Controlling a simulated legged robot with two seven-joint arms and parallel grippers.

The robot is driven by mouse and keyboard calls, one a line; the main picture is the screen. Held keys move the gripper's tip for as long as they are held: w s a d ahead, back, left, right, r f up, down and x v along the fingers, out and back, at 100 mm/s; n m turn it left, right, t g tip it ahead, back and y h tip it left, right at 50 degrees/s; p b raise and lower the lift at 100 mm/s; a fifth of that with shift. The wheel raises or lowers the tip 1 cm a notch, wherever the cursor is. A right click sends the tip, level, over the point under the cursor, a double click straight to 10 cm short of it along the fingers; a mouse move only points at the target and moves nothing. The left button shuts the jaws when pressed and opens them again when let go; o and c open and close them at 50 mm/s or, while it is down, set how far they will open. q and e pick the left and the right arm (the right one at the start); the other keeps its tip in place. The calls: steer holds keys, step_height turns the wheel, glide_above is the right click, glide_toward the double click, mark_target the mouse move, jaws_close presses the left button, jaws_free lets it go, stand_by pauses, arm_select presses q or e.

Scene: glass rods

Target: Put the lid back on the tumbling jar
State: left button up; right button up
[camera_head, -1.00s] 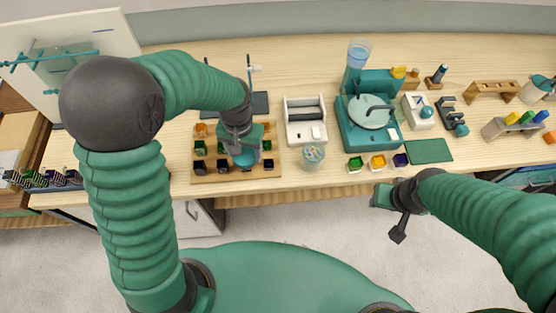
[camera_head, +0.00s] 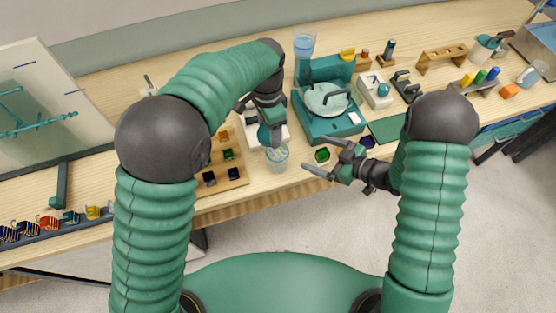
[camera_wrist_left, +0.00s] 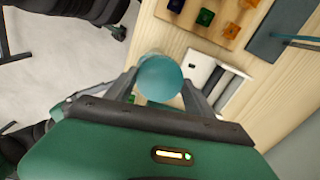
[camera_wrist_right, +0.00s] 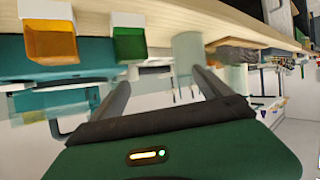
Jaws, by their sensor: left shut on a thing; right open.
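A wooden block rack (camera_head: 232,172) lies left of the jar. A white device (camera_wrist_left: 205,75) is close to the lid.

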arm_select(q)
steer(key=d, duration=0.1)
steer(key=d+m, duration=0.1)
steer(key=d+r, duration=0.1)
steer(key=shift+s+m, duration=0.25)
steer(key=shift+m, duration=0.05)
steer(key=shift+s, duration=0.1)
steer(key=shift+w+a+f, duration=0.1)
steer(key=shift+w+a, duration=0.1)
steer(key=shift+a, duration=0.55)
steer(key=shift+s+d, duration=0.1)
steer(key=shift+d, duration=0.55)
arm_select(e)
steer(key=a, duration=0.2)
steer(key=a+f+g+y, duration=0.1)
steer(key=a, duration=0.1)
steer(key=s+a+n+y, duration=0.1)
steer(key=a, duration=0.2)
steer(key=shift+a+f, duration=0.1)
steer(key=shift+f, duration=0.3)
arm_select(q)
steer(key=shift+a, duration=0.55)
arm_select(e)
glide_above(277, 155)
steer(key=s, duration=0.3)
steer(key=shift+a+f, duration=0.1)
steer(key=shift+f, duration=0.75)
arm_select(q)
steer(key=shift+d, duration=0.1)
